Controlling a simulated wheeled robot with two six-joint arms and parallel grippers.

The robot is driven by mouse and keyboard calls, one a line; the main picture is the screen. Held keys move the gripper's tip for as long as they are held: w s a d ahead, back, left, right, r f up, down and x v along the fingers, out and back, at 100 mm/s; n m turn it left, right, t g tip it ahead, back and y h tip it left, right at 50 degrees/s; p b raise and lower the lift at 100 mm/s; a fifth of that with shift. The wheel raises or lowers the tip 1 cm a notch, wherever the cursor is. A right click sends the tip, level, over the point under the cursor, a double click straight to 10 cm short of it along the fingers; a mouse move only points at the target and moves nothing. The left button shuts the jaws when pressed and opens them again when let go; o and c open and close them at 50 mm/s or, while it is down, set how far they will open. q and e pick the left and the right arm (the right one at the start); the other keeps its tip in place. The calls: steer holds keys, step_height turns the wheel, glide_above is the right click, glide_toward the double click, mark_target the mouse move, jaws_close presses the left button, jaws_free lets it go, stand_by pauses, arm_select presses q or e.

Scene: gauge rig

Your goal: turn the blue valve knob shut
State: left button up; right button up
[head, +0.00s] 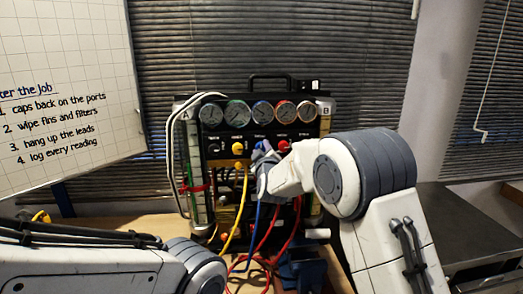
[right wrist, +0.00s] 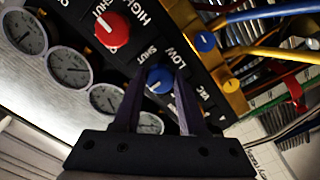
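The blue valve knob (right wrist: 159,80) shows in the right wrist view on the black panel, beside the words SHUT and LOW. My right gripper (right wrist: 158,72) has its two fingers on either side of the knob, with a small gap visible at the left finger. It looks open, and I cannot tell whether either finger touches the knob. In the head view my right gripper (head: 264,155) is at the front of the gauge rig (head: 213,147) and largely covers the blue knob. My left gripper is out of view; only my left arm shows at the lower left.
A red knob (right wrist: 112,29) sits beside the blue one, and a yellow knob (head: 238,148) is left of my right gripper. Gauges (head: 237,113) line the panel top. Yellow, blue and red hoses (head: 245,205) hang in front. A whiteboard (head: 70,80) stands at left.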

jaws_close()
steer(key=shift+m+b, duration=7.4)
steer(key=shift+m, duration=1.6)
